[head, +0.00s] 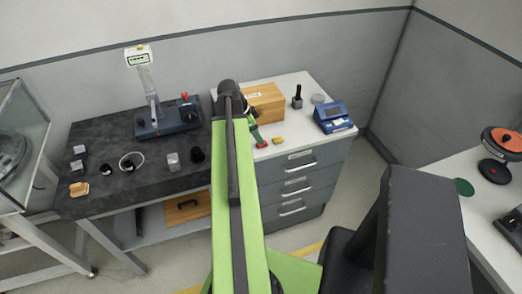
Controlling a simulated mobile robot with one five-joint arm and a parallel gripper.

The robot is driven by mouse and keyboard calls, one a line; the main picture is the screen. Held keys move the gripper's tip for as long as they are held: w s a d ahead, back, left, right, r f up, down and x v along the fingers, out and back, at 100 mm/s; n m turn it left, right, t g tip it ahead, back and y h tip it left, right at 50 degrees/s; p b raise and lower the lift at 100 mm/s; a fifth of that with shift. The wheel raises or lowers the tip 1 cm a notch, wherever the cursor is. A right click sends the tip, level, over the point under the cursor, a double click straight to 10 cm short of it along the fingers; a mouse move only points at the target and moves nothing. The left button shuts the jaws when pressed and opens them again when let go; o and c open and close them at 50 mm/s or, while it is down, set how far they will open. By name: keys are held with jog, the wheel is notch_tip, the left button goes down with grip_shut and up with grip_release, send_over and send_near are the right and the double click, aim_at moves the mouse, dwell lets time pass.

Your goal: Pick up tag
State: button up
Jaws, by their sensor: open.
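A small yellow piece (278,140), which may be the tag, lies on the white top of the drawer cabinet; no lettering is readable on it. My green arm reaches forward to a dark wrist that bends down over the join of the two work tops. My gripper (256,135) is mostly hidden behind the arm. A green part with a red tip shows just left of the yellow piece and seems to be one open finger. The other finger is hidden. I see nothing held.
A wooden box (265,104), a dark stamp-like tool (297,97) and a blue device (333,117) stand on the cabinet (300,165). The dark table (120,180) at left carries a scale (165,122) and several small weights. A white bench (495,220) is at right.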

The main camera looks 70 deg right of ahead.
jog(key=b+x, duration=0.4)
jog(key=x, duration=0.1)
jog(key=shift+a, duration=0.15)
jog(key=shift+r, duration=0.1)
grip_shut()
